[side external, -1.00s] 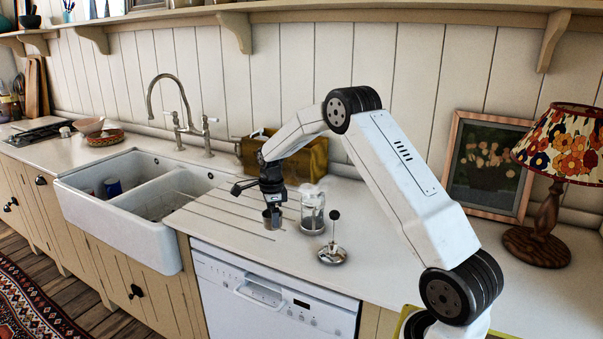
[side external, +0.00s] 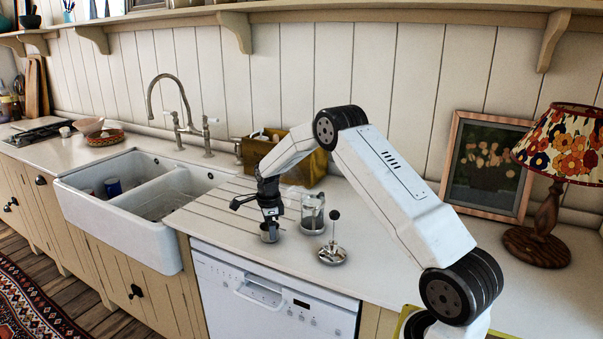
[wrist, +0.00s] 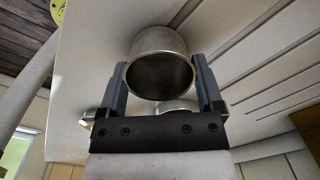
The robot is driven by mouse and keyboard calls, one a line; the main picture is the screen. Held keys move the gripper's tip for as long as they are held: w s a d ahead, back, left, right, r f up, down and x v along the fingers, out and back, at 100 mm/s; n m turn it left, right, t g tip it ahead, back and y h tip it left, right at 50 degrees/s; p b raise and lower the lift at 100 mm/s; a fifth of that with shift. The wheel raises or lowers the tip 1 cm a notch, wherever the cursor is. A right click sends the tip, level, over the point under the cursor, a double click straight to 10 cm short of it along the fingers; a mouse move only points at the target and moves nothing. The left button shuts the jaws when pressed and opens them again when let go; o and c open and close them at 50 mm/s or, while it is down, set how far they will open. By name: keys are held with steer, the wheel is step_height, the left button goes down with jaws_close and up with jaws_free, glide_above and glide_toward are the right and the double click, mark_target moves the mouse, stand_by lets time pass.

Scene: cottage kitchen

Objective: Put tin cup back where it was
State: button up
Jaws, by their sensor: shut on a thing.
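The tin cup (side external: 269,233) is a small grey metal cup, held at the front of the ribbed draining part of the counter. My gripper (side external: 269,222) points down and is shut on it. In the wrist view the cup (wrist: 160,50) sits between the two fingers of my gripper (wrist: 160,82), with its open mouth facing the camera; it looks empty. In the side view the cup is at or just above the counter surface; I cannot tell whether its base touches.
A glass jar (side external: 312,214) stands close to the right of the cup. A plunger lid (side external: 332,252) with a black knob lies in front of the jar. The white double sink (side external: 150,205) is to the left. A wooden box (side external: 300,160) stands behind; a lamp (side external: 550,190) is far right.

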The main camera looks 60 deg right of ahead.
steer(key=shift+f, duration=0.1)
steer(key=o, duration=1)
step_height(320, 180, up, 12)
steer(key=shift+a+r, duration=0.15)
steer(key=shift+a, duration=0.1)
stand_by(0.6)
